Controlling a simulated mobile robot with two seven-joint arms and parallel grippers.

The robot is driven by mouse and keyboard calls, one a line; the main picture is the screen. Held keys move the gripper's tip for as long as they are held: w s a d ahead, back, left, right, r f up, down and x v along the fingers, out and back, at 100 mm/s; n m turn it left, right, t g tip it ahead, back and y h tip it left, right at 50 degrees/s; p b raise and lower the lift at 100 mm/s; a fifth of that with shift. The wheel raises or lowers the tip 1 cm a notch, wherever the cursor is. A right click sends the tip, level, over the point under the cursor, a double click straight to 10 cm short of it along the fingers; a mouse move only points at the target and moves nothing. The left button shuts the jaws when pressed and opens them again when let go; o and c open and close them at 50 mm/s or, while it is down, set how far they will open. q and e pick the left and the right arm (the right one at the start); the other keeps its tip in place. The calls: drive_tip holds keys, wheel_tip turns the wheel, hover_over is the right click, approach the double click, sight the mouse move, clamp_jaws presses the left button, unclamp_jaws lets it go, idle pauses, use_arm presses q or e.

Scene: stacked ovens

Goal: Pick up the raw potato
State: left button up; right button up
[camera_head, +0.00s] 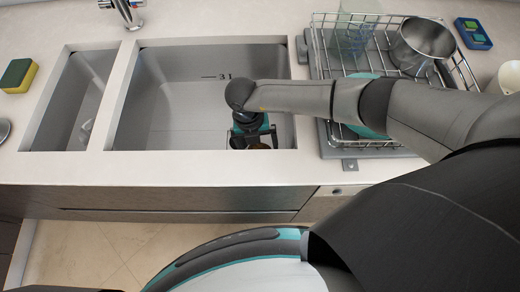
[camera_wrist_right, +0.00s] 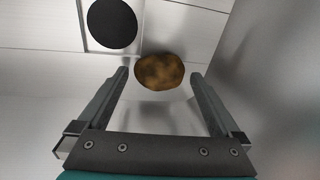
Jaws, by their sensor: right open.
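The raw potato (camera_wrist_right: 160,71) is brown and mottled, and it lies on the metal floor of the sink (camera_head: 175,110). In the head view only a small brown patch (camera_head: 260,146) shows beneath my right gripper. My right gripper (camera_head: 252,138) reaches down into the large basin near its front right corner. In the right wrist view its two fingers are spread apart and empty, with the potato between and slightly beyond their tips. A gap shows on each side of the potato. My left gripper is not in view.
A round black drain (camera_wrist_right: 112,24) lies beside the potato. A sink wall (camera_wrist_right: 270,70) rises close to the right finger. A wire dish rack (camera_head: 335,60) with a metal pot (camera_head: 422,45) stands right of the basin. A faucet (camera_head: 122,8) is behind.

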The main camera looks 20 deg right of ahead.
drive_tip(key=shift+f, duration=0.5)
drive_tip(key=c, duration=1.2)
